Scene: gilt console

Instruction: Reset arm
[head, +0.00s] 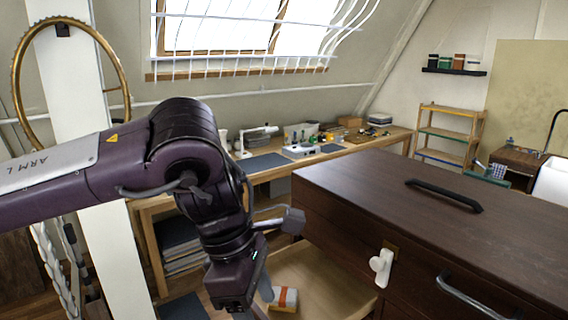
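My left arm comes in from the left and bends down at a dark purple elbow. My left gripper (252,296) points downward at the bottom edge of the picture, over the left side of an open, light wood drawer (322,285). Its fingertips are not clearly visible, so I cannot tell whether it is open or shut. A small white and orange object (285,299) lies in the drawer just right of the gripper; I cannot tell if they touch. My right gripper is not in view.
A dark wood cabinet (400,195) with a black top handle (443,195), a white latch (381,267) and a metal front handle (468,296) fills the right. A workbench (345,150) with tools stands behind. A white post (70,90) with a gold ring stands left.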

